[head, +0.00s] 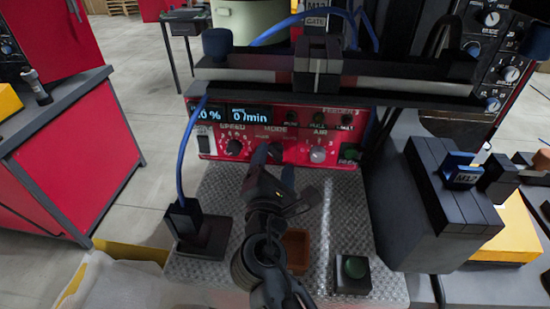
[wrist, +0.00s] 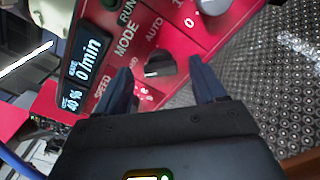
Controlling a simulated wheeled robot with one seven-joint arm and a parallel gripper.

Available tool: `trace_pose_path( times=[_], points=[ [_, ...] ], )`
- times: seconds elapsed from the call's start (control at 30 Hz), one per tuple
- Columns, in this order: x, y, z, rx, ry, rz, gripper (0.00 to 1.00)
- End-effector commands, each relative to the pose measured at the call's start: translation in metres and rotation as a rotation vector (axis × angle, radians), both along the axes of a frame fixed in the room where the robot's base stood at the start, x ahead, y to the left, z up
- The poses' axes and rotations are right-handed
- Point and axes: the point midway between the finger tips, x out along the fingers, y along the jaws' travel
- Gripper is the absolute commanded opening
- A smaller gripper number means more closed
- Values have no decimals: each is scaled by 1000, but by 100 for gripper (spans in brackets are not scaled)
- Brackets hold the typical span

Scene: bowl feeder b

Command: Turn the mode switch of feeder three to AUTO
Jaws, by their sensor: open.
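The red control panel of feeder three (head: 213,143) faces me in the head view, labelled FEEDER 3, with SPEED, MODE and AIR along it. The black mode switch (wrist: 160,64) shows in the wrist view between the MODE, AUTO and partly covered lettering. My gripper (head: 267,154) reaches up to the panel at MODE and hides the switch in the head view. In the wrist view my gripper (wrist: 165,84) is open, one finger to each side of the switch. I cannot tell whether either finger touches it.
The speed knob (head: 234,148) is left of my gripper and the air knob (head: 318,155) right. A linear rail (head: 240,75) overhangs the panel.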

Motion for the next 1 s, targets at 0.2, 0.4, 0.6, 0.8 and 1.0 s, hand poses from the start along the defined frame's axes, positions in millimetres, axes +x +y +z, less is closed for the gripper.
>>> trace_pose_path(
  times=[0.2,0.4,0.6,0.8,1.0],
  points=[
    [11,-1,0,1,0,0,70],
    [11,-1,0,1,0,0,70],
    [11,0,0,1,0,1,51],
    [11,0,0,1,1,1,32],
    [11,0,0,1,1,1,14]
  ],
)
